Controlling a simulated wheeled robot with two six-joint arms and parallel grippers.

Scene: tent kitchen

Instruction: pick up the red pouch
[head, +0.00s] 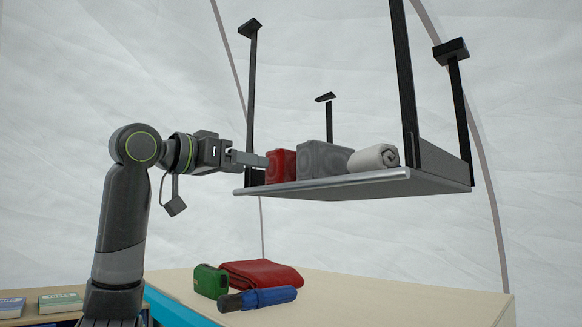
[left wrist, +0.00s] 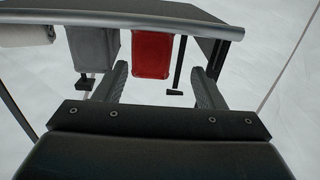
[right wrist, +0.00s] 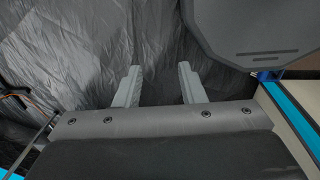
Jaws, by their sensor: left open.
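The red pouch (head: 281,166) stands on the hanging shelf, left of a grey pouch (head: 322,161). My left gripper (head: 262,160) is level with it at the shelf's left end, fingertips close to its left side. In the left wrist view the red pouch (left wrist: 152,54) lies ahead between the open fingers of my left gripper (left wrist: 160,70). I cannot tell whether the fingertips touch it. My right gripper (right wrist: 159,68) is open and empty in the right wrist view; it is out of the head view.
The shelf (head: 350,186) hangs on black posts and also holds a rolled white towel (head: 373,158). Below, the table (head: 400,302) holds a red folded cloth (head: 262,273), a green item (head: 210,281) and a blue bottle (head: 268,297). Books (head: 60,302) lie at lower left.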

